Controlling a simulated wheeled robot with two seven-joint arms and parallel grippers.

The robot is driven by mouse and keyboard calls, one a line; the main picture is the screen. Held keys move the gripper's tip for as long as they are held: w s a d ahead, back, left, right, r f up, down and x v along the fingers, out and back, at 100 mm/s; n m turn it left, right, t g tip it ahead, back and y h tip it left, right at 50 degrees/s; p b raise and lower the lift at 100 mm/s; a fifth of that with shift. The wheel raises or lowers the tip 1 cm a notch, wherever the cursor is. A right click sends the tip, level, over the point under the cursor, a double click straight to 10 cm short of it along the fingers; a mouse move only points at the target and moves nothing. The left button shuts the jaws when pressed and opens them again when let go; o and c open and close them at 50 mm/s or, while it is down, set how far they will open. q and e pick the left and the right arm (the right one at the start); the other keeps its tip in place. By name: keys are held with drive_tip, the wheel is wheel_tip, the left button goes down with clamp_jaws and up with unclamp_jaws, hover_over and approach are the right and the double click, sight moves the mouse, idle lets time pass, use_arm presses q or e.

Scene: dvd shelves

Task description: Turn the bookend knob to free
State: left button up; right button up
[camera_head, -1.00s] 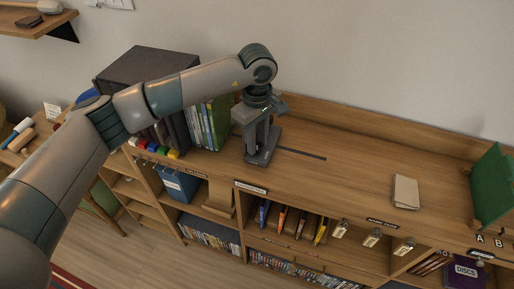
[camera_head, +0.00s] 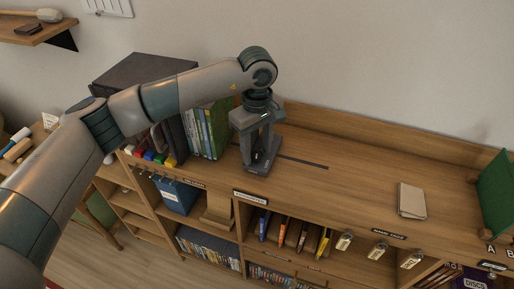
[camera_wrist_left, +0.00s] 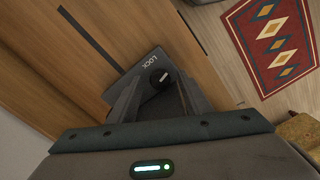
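The dark grey bookend (camera_head: 262,168) stands on the wooden shelf top at the end of a row of DVD cases. In the left wrist view its plate (camera_wrist_left: 140,68) carries the word LOCK, and a dark round knob (camera_wrist_left: 158,77) with a pale mark sits beside the lettering. My left gripper (camera_head: 257,163) points down over the bookend. In the left wrist view its two fingers (camera_wrist_left: 155,92) are apart, with the knob showing between them. Whether the fingertips touch the knob I cannot tell. My right gripper is not in view.
A row of DVD cases (camera_head: 205,130) stands left of the bookend, close to my left gripper. A dark slot (camera_head: 305,162) runs to the right along the shelf top. A beige booklet (camera_head: 411,200) and a green bookend-like panel (camera_head: 496,195) are farther right. The top between is clear.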

use_arm(q)
drive_tip(key=shift+r, duration=0.1)
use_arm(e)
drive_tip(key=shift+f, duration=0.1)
use_arm(q)
drive_tip(key=shift+r+b, duration=0.35)
drive_tip(key=shift+r, duration=0.25)
wheel_tip(320, 180, up, 7)
drive_tip(key=b, duration=0.3)
wheel_tip(320, 180, up, 9)
drive_tip(key=b, duration=0.2)
hover_over(257, 154)
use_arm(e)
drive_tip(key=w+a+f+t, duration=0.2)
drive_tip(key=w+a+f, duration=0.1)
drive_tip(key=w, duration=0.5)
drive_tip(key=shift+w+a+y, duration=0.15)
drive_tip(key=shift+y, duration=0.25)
use_arm(q)
drive_tip(key=shift+n, duration=0.3)
